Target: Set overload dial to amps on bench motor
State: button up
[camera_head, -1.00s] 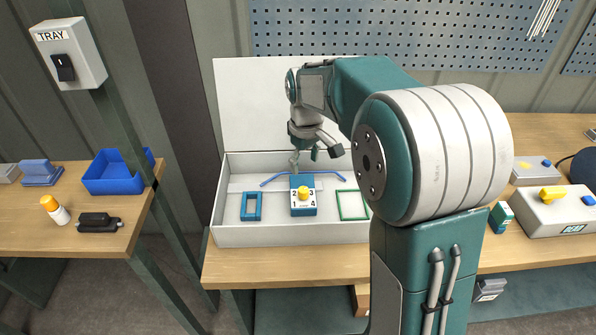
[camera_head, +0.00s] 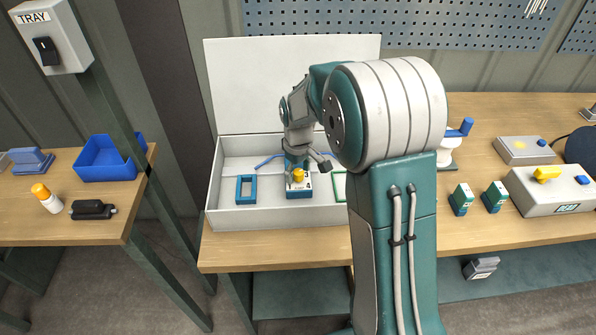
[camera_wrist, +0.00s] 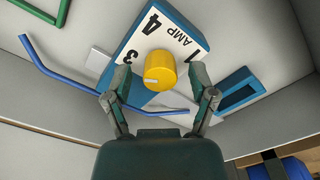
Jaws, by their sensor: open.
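The overload dial is a yellow knob (camera_wrist: 160,70) on a blue block with a white face (camera_wrist: 180,45) marked AMP; 1, 3 and 4 show in the wrist view. A pale mark on the knob points to the lower left there; which number it meets is unclear. In the head view, the yellow knob (camera_head: 298,175) sits on the blue block (camera_head: 299,194) inside a white open case (camera_head: 222,217). My gripper (camera_wrist: 160,78) is open, its fingertips on either side of the knob. Contact cannot be told. The gripper (camera_head: 297,166) partly hides the dial in the head view.
A blue frame (camera_head: 246,190) lies left of the dial, a green frame (camera_head: 339,187) right of it. A bent blue rod (camera_wrist: 70,80) lies close by. The case's raised lid (camera_head: 250,85) stands behind. Two teal-and-white boxes (camera_head: 461,199) (camera_head: 494,196) stand to the right.

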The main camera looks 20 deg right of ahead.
grip_shut()
jog(key=shift+m, duration=0.3)
jog(key=m, duration=0.6)
jog(key=shift+f, duration=0.1)
jog(key=m, duration=0.3)
jog(key=shift+m, duration=0.3)
jog(key=shift+s+m, duration=0.1)
jog(key=shift+m, duration=1.7)
